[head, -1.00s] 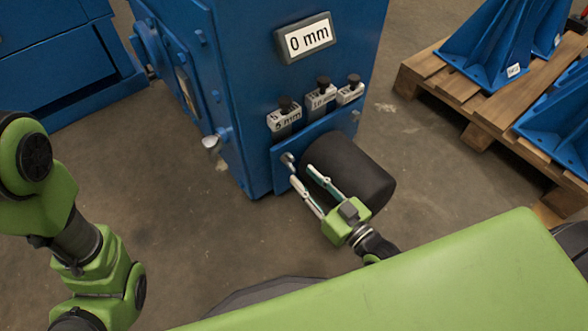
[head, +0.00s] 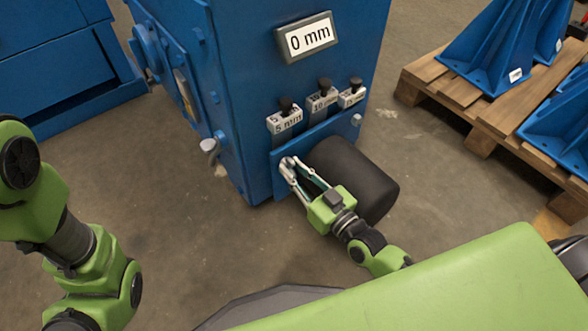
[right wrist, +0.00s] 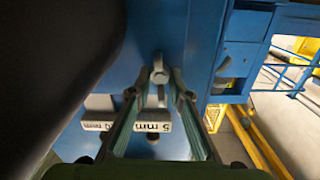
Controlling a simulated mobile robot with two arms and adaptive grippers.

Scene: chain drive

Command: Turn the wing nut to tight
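The wing nut (right wrist: 158,72) is a small light grey piece on the blue machine's face, straight ahead in the right wrist view. My right gripper (head: 291,163) is at the nut, left of the black cylinder. In the right wrist view its two fingertips (right wrist: 160,86) stand either side of the nut, partly open, with a narrow gap between them. I cannot tell whether they touch it. In the head view the fingertips largely cover the nut. My left arm shows at the left edge; its gripper is out of view.
The black cylinder (head: 352,180) sits close beside the right gripper. A wooden pallet (head: 462,92) with blue brackets stands right. Floor is clear at left.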

